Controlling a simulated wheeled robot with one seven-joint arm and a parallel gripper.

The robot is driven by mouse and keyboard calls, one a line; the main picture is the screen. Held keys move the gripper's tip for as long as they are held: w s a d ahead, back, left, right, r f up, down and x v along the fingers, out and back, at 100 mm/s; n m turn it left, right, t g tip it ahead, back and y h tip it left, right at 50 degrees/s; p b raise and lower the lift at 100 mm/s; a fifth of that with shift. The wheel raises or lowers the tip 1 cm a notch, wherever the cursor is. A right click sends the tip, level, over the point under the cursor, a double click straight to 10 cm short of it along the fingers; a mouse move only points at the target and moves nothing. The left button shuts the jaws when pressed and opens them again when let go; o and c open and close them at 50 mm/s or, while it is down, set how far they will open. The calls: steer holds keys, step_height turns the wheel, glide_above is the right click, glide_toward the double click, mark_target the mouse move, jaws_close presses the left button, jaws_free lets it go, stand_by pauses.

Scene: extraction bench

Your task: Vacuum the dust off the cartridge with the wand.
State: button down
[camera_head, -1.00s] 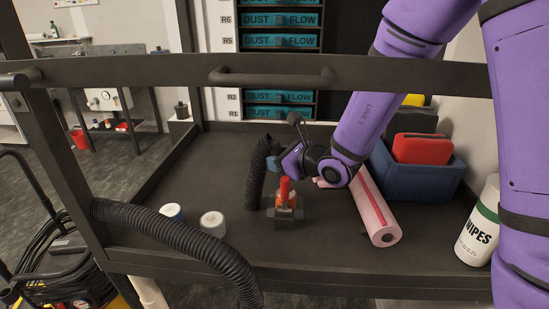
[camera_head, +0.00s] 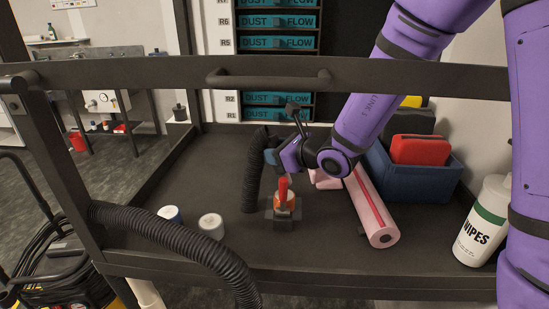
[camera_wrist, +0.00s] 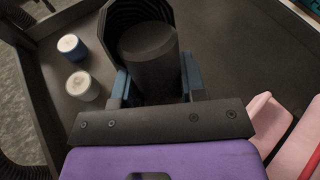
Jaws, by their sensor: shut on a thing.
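My gripper (camera_head: 273,157) is shut on the dark cylindrical wand (camera_wrist: 150,62), with a blue finger on each side of it in the wrist view. A black corrugated hose (camera_head: 254,182) hangs beside the gripper in the head view. In the wrist view its ribbed wall (camera_wrist: 113,30) curves around the wand's far end. The wand's nozzle tip cannot be made out. Teal cartridges marked DUST FLOW, such as the one in row R2 (camera_head: 262,99), sit in the rack behind the gripper. Their dust is too small to tell, and the handle bar hides the middle rows.
A red-topped orange item (camera_head: 284,200) stands just in front of the gripper. Two white-topped jars (camera_head: 211,226) stand left. A handle bar (camera_head: 270,77) crosses in front of the rack.

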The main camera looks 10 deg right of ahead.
mark_target(274, 132)
steer(key=shift+r, duration=3.7)
